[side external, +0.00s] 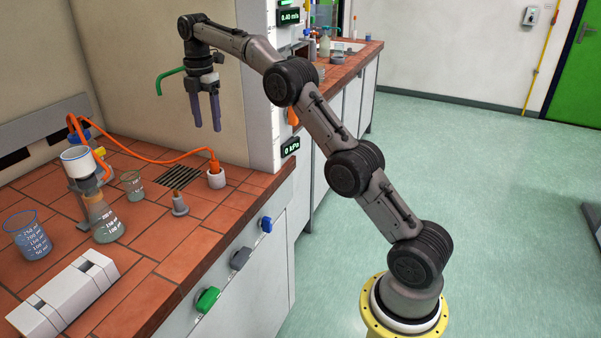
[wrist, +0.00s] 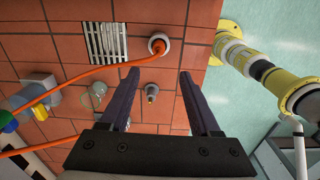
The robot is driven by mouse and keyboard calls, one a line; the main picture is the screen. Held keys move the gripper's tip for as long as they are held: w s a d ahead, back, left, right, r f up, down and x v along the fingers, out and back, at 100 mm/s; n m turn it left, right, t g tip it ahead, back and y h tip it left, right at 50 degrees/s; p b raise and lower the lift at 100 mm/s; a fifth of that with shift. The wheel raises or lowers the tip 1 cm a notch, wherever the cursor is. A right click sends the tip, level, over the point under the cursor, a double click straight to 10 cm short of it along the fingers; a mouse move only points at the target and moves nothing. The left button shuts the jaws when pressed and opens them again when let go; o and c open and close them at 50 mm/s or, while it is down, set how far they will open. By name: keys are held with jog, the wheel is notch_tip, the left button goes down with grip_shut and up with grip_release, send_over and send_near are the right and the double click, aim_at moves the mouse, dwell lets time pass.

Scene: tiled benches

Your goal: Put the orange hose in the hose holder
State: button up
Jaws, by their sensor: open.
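The orange hose (side external: 160,160) runs across the bench from near the Büchner flask. Its orange end stands upright in a white cup-like piece (side external: 216,181), which looks like the hose holder. In the wrist view the orange hose (wrist: 110,68) leads to the white-rimmed holder (wrist: 158,54), ahead of the fingertips. My gripper (side external: 207,128) is open and empty, pointing down in the air well above the bench. In the wrist view my gripper (wrist: 158,73) shows its two fingers apart, with a small grey nozzle (wrist: 151,91) visible below between them.
A flask (side external: 105,220) with a white funnel (side external: 78,161), a blue beaker (side external: 27,235) and a small beaker (side external: 132,185) stand at left. A white block rack (side external: 65,297) lies in front. A green spout (side external: 166,76) is beside my wrist. A drain grate (side external: 178,176) lies near the holder.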

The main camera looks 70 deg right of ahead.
jog(key=s+a+r+m+t, duration=0.1)
jog(key=s+a+r+m, duration=0.35)
jog(key=s, duration=0.35)
jog(key=s+a+r+m+t, duration=0.2)
jog(key=s+a+r+m, duration=0.3)
jog(key=s, duration=0.3)
jog(key=s+a+f+m+t, duration=0.1)
jog(key=s+a+f+m, duration=0.1)
jog(key=s, duration=0.5)
jog(key=s+a+f+m, duration=0.2)
jog(key=s+f, duration=0.3)
jog(key=s, duration=0.3)
jog(key=s+a+f+m+t, duration=0.1)
jog(key=s+a+f+m, duration=0.1)
jog(key=s+f+m, duration=0.2)
jog(key=s, duration=0.3)
jog(key=shift+s+t, duration=0.3)
jog(key=shift+s, duration=0.05)
